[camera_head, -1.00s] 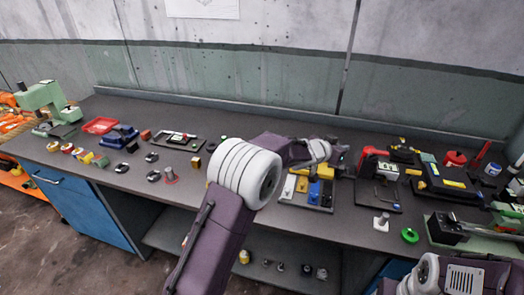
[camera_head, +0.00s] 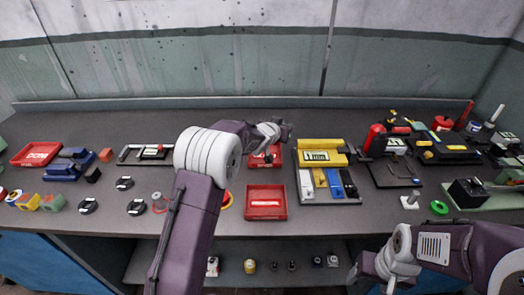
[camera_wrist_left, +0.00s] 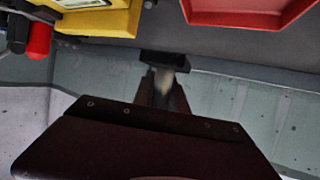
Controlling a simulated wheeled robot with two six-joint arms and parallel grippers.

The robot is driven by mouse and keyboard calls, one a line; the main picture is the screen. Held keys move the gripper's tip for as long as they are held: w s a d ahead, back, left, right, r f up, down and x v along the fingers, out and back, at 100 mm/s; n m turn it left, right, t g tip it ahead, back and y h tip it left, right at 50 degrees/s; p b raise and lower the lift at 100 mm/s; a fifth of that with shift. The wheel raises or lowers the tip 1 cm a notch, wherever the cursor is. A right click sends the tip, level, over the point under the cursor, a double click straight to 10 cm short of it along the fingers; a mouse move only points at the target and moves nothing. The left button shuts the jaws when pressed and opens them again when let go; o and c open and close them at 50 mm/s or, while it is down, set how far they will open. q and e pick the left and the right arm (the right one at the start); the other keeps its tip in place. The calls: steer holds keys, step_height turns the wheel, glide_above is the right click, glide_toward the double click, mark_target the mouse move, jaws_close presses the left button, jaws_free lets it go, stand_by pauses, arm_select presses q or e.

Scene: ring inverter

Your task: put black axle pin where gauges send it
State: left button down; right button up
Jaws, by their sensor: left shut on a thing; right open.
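My left gripper (camera_head: 284,131) is above the back of the bench, near the small red tray (camera_head: 262,160) and left of the yellow box (camera_head: 310,145). In the left wrist view its fingers (camera_wrist_left: 168,88) are shut on a small dark thing (camera_wrist_left: 165,60), which may be the black axle pin; its shape is unclear. A panel with yellow, blue and black bars (camera_head: 351,184) lies in front of the yellow box. I cannot tell which parts are the gauges.
A larger red tray (camera_head: 265,213) stands near the front edge. Another red tray (camera_head: 37,153) is at far left, with a blue fixture (camera_head: 62,170) beside it. Several small black parts lie at left. A red-handled tool (camera_head: 375,137) stands right of the yellow box.

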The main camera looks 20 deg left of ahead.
arm_select(q)
steer(key=a+f, duration=0.1)
steer(key=a, duration=0.2)
steer(key=s+a+f, duration=0.1)
steer(key=a+f, duration=0.1)
steer(key=a, duration=0.1)
steer(key=a+f, duration=0.2)
steer(key=shift+s+a+f, duration=0.1)
steer(key=shift+s+a, duration=0.15)
steer(key=shift+a, duration=0.15)
step_height(320, 180, down, 4)
steer(key=shift+f+b, duration=0.1)
steer(key=shift+b, duration=0.35)
steer(key=shift+f, duration=0.1)
steer(key=c, duration=1.6)
jaws_free()
